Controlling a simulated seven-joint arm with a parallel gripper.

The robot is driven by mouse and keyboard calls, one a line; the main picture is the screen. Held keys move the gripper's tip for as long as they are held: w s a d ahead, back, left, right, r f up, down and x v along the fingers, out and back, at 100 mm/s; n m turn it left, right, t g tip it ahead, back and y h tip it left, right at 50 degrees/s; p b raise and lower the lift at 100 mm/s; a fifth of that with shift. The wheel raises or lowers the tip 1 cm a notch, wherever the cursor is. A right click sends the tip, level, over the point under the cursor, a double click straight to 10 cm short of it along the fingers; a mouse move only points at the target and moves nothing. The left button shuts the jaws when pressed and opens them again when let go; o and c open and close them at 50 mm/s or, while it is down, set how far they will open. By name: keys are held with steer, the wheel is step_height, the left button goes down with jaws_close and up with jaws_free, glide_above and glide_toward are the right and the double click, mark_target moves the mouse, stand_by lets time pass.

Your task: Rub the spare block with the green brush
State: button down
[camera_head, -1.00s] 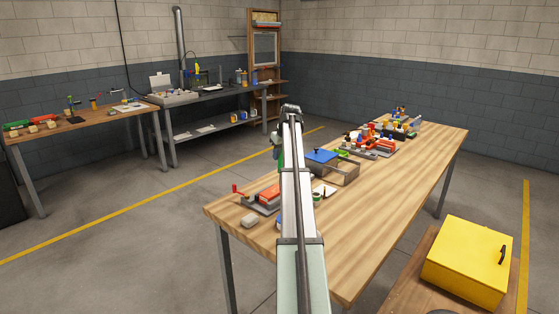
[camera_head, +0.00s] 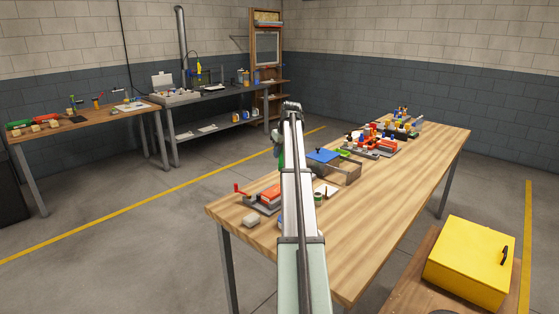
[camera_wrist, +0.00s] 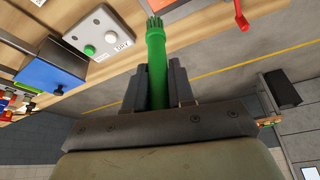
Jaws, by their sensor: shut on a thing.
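The green brush (camera_wrist: 156,50) is in my gripper (camera_wrist: 157,86) in the wrist view. Both fingers close around its handle, and its bristle end points to the top of the picture, away from the palm. The bristles appear apart from any block. An orange block (camera_head: 268,193) sits in a grey fixture with a red handle, and also shows at the wrist view's top edge (camera_wrist: 182,10).
A blue-lidded box (camera_head: 322,156) stands beyond the fixture. A panel with a green and a white button (camera_wrist: 98,36) lies near it. Several coloured parts crowd the table's far end. The wooden table's right side (camera_head: 380,225) is clear. A yellow case (camera_head: 470,262) stands at lower right.

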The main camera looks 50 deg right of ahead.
mark_target(281, 163)
steer(key=shift+f, duration=3.15)
steer(key=shift+a+f, duration=0.8)
steer(key=shift+a, duration=1.4)
steer(key=d, duration=0.4)
steer(key=shift+d, duration=0.2)
steer(key=shift+r, duration=4.05)
